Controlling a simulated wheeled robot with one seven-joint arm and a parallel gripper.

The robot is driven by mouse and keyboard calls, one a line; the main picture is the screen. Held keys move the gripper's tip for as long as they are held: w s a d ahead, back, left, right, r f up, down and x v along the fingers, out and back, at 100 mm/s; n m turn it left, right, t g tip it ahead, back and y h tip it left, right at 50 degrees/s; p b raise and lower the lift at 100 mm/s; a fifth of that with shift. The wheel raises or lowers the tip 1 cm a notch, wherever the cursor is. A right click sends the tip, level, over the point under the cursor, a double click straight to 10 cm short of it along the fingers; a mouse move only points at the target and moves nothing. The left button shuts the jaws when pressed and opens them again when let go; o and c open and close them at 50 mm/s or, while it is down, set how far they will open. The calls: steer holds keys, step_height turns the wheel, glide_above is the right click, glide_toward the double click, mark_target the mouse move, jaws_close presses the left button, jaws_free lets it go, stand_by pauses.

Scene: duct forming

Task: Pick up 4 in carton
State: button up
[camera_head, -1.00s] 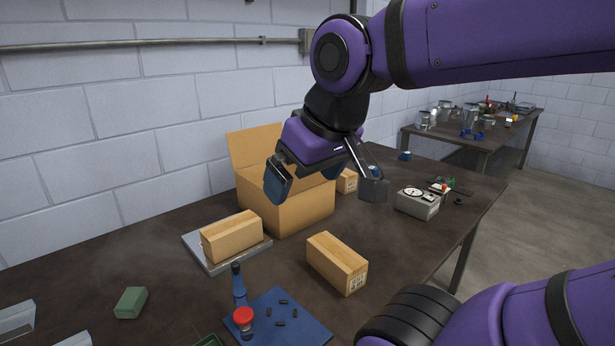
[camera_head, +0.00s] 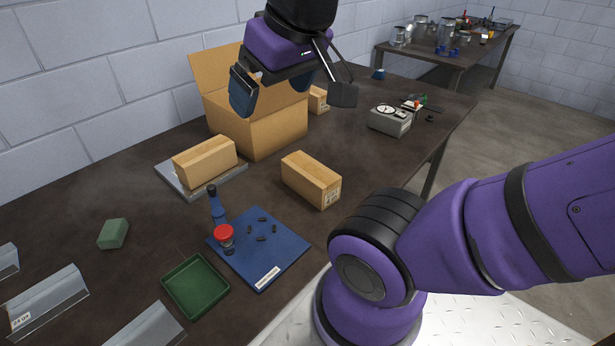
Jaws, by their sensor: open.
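Several brown cartons are on the dark table. One closed carton (camera_head: 311,180) lies on the bare table right of centre, with a printed label on its right end. Another closed carton (camera_head: 205,160) lies on a flat grey scale-like plate (camera_head: 178,183). A small carton (camera_head: 317,100) stands behind the large open box (camera_head: 258,127). I cannot read which one is marked 4 in. My gripper (camera_head: 292,98) is open and empty, fingers spread, above and in front of the open box. It hides part of the box's opening.
A green tray (camera_head: 195,286), green block (camera_head: 113,233), metal pieces (camera_head: 45,301) and grey gauge device (camera_head: 390,121) are also on the table.

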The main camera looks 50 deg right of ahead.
stand_by(0.4)
steer(key=w+d+f+g, duration=0.2)
steer(key=w+d+f, duration=0.3)
steer(key=w, duration=0.5)
steer(key=m+g, duration=0.1)
steer(key=g, duration=0.2)
glide_above(310, 168)
steer(key=f, duration=2.4)
steer(key=shift+w+a+f, duration=0.2)
steer(key=shift+f, duration=0.2)
steer(key=shift+s+d+f, duration=0.1)
steer(key=shift+d+f, duration=0.1)
steer(key=shift+f, duration=0.55)
steer(key=shift+d+f, duration=0.15)
steer(key=shift+f, duration=4.85)
